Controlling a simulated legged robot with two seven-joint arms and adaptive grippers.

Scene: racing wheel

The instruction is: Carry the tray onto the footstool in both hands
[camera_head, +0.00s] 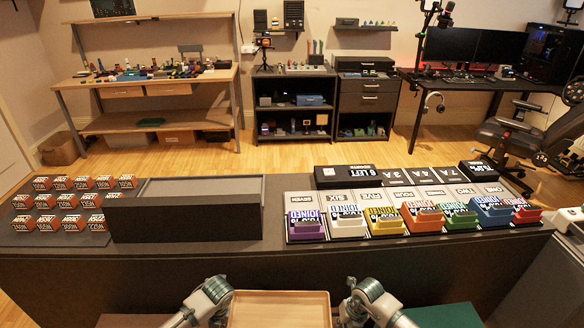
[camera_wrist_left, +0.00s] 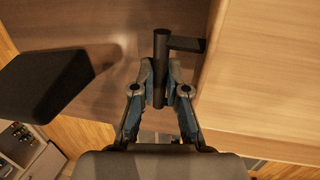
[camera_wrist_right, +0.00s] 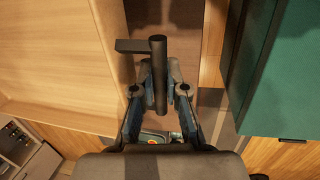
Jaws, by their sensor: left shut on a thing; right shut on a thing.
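The tray (camera_head: 279,312) is light wood with a raised rim. It shows at the bottom middle of the head view, cut off by the lower edge. My left gripper (camera_wrist_left: 160,82) is shut on the tray's dark left handle (camera_wrist_left: 161,48). My right gripper (camera_wrist_right: 159,82) is shut on the dark right handle (camera_wrist_right: 158,50). The tray's bare wood fills the right of the left wrist view (camera_wrist_left: 265,70) and the left of the right wrist view (camera_wrist_right: 50,55). It looks empty where visible. I cannot tell which low piece is the footstool.
A green-topped block (camera_wrist_right: 275,65) lies right of the tray; its top also shows in the head view (camera_head: 447,317). A dark block (camera_wrist_left: 45,85) is on the left. Ahead stands a long dark counter (camera_head: 275,262) with orange boxes (camera_head: 72,222) and coloured holders (camera_head: 420,217).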

